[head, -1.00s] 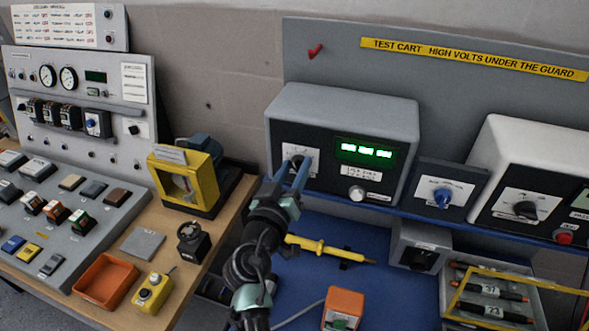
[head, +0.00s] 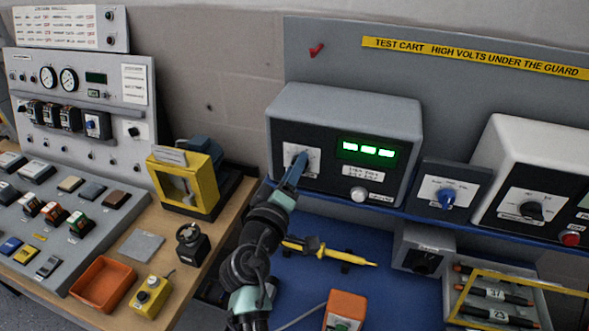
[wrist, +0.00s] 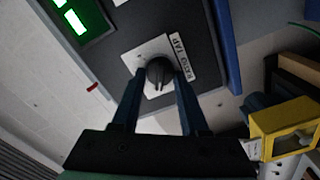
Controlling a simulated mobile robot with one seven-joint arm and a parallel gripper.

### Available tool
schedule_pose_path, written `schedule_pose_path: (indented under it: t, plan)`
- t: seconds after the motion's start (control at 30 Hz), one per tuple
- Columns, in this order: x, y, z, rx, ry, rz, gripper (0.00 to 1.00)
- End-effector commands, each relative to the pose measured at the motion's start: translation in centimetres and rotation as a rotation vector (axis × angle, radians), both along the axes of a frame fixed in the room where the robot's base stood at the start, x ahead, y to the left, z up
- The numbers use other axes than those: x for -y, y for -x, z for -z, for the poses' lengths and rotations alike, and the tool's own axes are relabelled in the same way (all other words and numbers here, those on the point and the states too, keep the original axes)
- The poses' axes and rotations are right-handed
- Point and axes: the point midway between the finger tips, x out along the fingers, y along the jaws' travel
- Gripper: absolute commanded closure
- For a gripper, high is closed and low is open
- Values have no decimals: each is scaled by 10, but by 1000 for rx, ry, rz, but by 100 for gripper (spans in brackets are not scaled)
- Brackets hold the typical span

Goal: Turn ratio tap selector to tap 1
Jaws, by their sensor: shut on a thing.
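The ratio tap selector is a dark round knob (wrist: 159,72) on a white plate, with a RATIO TAP label (wrist: 181,57) beside it in the wrist view. A pale mark shows on the knob, on the side towards my gripper's palm. The plate (head: 288,160) is at the left of the grey box's dark front in the head view. My gripper (wrist: 158,76) is shut on the knob, with one blue finger on each side. In the head view the gripper (head: 299,163) covers most of the knob, so its setting cannot be read there.
The grey box (head: 345,105) has a lit green display (head: 367,149) and a pale knob (head: 360,194) right of the selector. A yellow probe (head: 330,252) lies on the blue surface below. A yellow-framed device (head: 185,178) stands left of my arm.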

Motion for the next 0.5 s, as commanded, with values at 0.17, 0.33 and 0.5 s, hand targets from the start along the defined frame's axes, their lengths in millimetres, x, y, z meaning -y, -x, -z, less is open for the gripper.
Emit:
schedule_pose_path:
  t: [0.17,0.33,0.5]
  plan:
    - [0,0,1,-9,24,0,100]
    - [0,0,1,-11,28,0,100]
    - [0,0,1,-11,28,0,100]
